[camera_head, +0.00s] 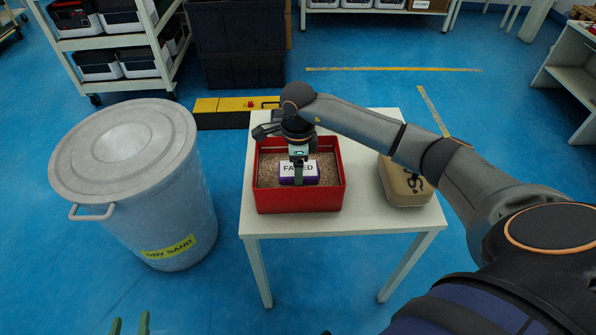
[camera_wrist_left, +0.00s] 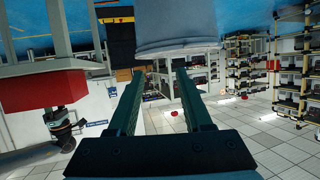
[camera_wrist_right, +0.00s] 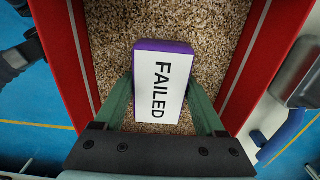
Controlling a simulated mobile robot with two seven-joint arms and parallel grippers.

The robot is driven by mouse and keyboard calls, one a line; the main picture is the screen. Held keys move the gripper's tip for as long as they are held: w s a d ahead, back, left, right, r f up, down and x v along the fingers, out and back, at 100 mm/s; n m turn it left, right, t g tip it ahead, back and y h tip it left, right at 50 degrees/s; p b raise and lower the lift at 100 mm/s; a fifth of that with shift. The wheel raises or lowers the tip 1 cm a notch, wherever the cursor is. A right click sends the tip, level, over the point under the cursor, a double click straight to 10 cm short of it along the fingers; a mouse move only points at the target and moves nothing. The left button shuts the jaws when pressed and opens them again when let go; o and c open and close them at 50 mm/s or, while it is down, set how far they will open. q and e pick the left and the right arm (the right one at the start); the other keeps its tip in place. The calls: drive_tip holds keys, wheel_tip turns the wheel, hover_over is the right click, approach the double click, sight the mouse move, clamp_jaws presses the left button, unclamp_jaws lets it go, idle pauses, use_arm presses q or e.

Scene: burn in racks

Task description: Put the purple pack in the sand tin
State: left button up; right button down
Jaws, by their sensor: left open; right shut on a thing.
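The purple pack (camera_head: 311,174) carries a white label reading "FAILED". It is inside the red tin (camera_head: 300,203), over the grainy tan sand; whether it rests on the sand is hard to tell. It also shows in the right wrist view (camera_wrist_right: 162,86), with sand around it. My right gripper (camera_head: 298,170) reaches down into the tin and is shut on the pack, with one green finger along each side (camera_wrist_right: 162,105). My left gripper (camera_head: 130,326) is open and empty at the bottom edge of the head view, and its parted fingers show in the left wrist view (camera_wrist_left: 166,95).
The tin stands on a small white table (camera_head: 330,222). A tan block-like object (camera_head: 403,183) lies on the table's right side. A large grey lidded drum (camera_head: 150,205) labelled "DRY SAND" stands left of the table. A white shelf rack (camera_head: 112,45) stands behind the drum.

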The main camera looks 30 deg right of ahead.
use_arm(q)
drive_tip(key=shift+r, duration=0.2)
use_arm(e)
unclamp_jaws()
drive_tip(key=shift+r, duration=0.15)
wheel_tip(320, 180, up, 7)
drive_tip(key=shift+f+p, duration=0.2)
drive_tip(key=shift+p, duration=0.55)
wheel_tip(320, 180, up, 4)
drive_tip(key=shift+r+p, duration=0.1)
drive_tip(key=shift+p, duration=0.2)
use_arm(q)
drive_tip(key=s+f+n+g, duration=0.1)
drive_tip(key=s+f+g, duration=0.3)
drive_tip(key=f, duration=0.3)
drive_tip(key=shift+s+d+f+y, duration=0.2)
drive_tip(key=shift+s+f+y, duration=0.1)
drive_tip(key=shift+s, duration=0.5)
use_arm(e)
drive_tip(key=shift+r, duration=0.6)
